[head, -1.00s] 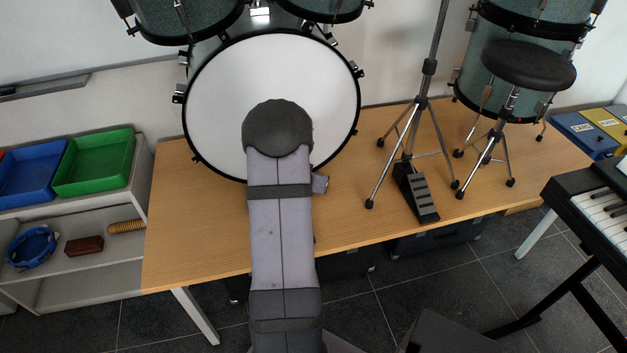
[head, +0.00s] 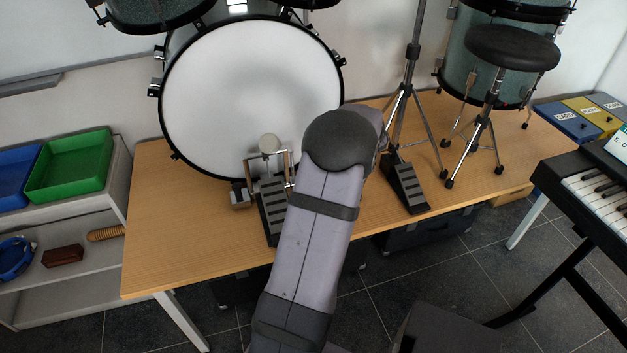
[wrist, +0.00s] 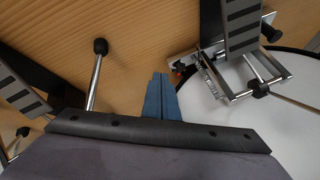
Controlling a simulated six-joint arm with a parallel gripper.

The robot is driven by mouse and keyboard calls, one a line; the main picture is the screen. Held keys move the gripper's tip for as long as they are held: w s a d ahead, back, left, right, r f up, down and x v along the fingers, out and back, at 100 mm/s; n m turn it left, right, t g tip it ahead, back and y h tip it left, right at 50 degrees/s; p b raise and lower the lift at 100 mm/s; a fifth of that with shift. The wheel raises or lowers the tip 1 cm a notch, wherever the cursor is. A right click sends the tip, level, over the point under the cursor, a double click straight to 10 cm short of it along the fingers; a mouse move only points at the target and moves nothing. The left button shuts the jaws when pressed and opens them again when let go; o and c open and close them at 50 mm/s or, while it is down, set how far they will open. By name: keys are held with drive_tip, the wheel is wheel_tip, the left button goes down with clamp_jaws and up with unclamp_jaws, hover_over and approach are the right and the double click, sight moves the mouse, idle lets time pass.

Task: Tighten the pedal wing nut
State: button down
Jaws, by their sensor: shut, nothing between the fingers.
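The bass drum pedal (head: 272,208) stands on the table in front of the white drum head, its round beater (head: 268,143) upright. In the wrist view the pedal (wrist: 240,30) shows at the upper right with its metal frame and base plate. A small dark part with a reddish spot sits at the plate's near corner; I cannot tell whether it is the wing nut. In the head view my arm hides the gripper.
The bass drum (head: 250,90) stands behind the pedal. A cymbal stand with tripod legs and a hi-hat pedal (head: 405,185) is to the right, close to my arm. A stool (head: 510,48) stands farther right. The table (head: 185,240) is clear at its left front.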

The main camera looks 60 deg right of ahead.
drive_tip(key=shift+n+t+y, duration=0.3)
drive_tip(key=shift+t+y, duration=0.1)
drive_tip(key=shift+t, duration=0.1)
drive_tip(key=x, duration=0.7)
drive_tip(key=shift+s+d+f+p, duration=0.2)
drive_tip(key=shift+s+d+p, duration=0.05)
drive_tip(key=shift+s+p, duration=0.15)
drive_tip(key=shift+w+a+p, duration=0.15)
drive_tip(key=shift+w+p, duration=0.25)
drive_tip(key=shift+w, duration=0.7)
drive_tip(key=shift+w+a, duration=0.25)
drive_tip(key=shift+w, duration=0.65)
